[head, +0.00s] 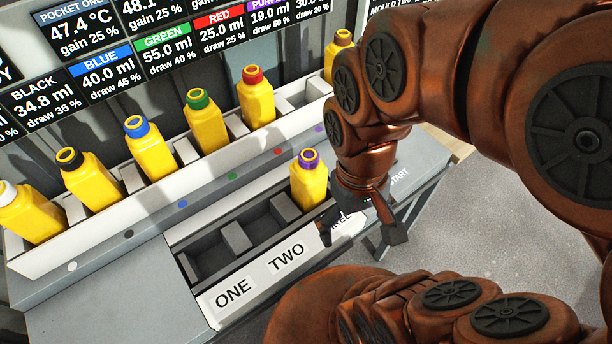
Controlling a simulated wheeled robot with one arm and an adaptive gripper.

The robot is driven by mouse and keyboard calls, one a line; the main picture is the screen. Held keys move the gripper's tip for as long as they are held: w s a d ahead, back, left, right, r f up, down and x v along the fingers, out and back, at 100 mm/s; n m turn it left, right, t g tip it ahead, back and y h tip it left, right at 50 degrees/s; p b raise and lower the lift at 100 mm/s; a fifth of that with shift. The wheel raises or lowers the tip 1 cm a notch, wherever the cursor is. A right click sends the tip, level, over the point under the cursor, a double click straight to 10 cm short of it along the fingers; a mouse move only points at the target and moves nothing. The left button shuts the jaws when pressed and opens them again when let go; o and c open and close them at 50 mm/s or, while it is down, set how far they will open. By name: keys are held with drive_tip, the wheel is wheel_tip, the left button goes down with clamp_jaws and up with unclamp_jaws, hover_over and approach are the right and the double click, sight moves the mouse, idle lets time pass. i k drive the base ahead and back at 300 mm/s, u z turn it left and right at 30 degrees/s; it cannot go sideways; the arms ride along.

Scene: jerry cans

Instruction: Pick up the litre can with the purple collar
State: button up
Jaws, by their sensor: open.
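The yellow can with the purple collar (309,180) stands upright in the front tray (217,303), in the compartment at its right end, behind the label that my gripper partly covers. My gripper (361,236) is just to the right and front of this can, pointing down, with its dark fingers apart and nothing seen between them. I cannot tell whether a finger touches the can. The can's lower part is hidden by the tray wall.
A rear rack (80,246) holds several yellow cans with white, black, blue, green and red collars; another can (338,55) stands at its right end, partly behind my arm. The compartments marked ONE and TWO are empty. A display board (110,70) stands behind.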

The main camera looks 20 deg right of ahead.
sight(308, 173)
drive_tip(key=u, duration=0.4)
drive_tip(key=k, duration=0.9)
drive_tip(key=u, duration=0.7)
drive_tip(key=i, duration=0.5)
drive_tip(key=u, duration=0.05)
